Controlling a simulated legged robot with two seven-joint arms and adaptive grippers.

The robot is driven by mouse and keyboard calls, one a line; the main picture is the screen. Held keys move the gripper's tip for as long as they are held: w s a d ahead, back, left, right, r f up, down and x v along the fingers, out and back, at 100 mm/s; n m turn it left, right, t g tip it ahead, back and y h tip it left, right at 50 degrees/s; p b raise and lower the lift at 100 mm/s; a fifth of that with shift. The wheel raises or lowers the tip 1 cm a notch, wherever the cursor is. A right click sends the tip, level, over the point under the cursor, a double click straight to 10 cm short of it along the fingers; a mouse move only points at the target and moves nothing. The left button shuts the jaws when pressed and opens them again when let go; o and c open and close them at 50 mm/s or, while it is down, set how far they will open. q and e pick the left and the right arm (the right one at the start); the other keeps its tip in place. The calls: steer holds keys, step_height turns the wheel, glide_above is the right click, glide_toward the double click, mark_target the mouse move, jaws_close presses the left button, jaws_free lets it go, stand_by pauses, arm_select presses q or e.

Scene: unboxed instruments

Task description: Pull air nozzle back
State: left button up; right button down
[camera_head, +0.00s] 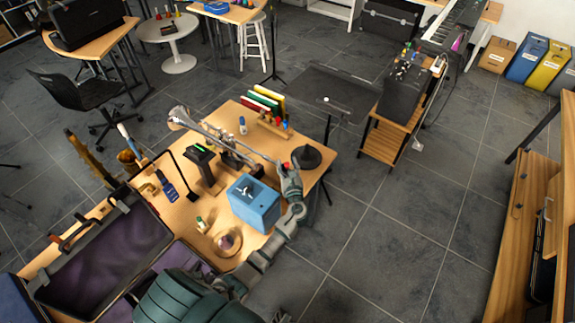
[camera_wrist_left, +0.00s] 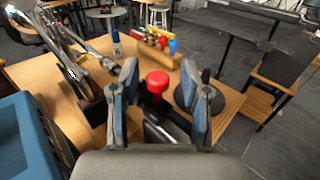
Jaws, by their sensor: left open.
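My left gripper (camera_head: 290,176) is at the table's right part, beside the blue box (camera_head: 254,203) with a white emblem. In the left wrist view its fingers (camera_wrist_left: 162,80) are apart, one on each side of a red-capped part (camera_wrist_left: 157,82) on a dark base. The red cap also shows at the gripper in the head view (camera_head: 286,165). I cannot tell whether a finger touches it. No part is clearly recognizable as the air nozzle; this red-capped part may belong to it. The blue box shows at the left edge of the wrist view (camera_wrist_left: 22,140). My right gripper is not in view.
A silver brass instrument (camera_head: 215,132) lies on a stand, its long tube reaching toward my gripper. Colored books (camera_head: 262,102) and small bottles stand behind. An open case (camera_head: 105,255) fills the table's left end.

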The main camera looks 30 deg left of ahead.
arm_select(q)
steer(key=shift+a, duration=0.1)
jaws_close()
steer(key=shift+s+d+f, duration=0.1)
steer(key=shift+s+d, duration=0.05)
steer(key=shift+d, duration=1.55)
jaws_free()
steer(key=v, duration=1.2)
steer(key=shift+d, duration=0.2)
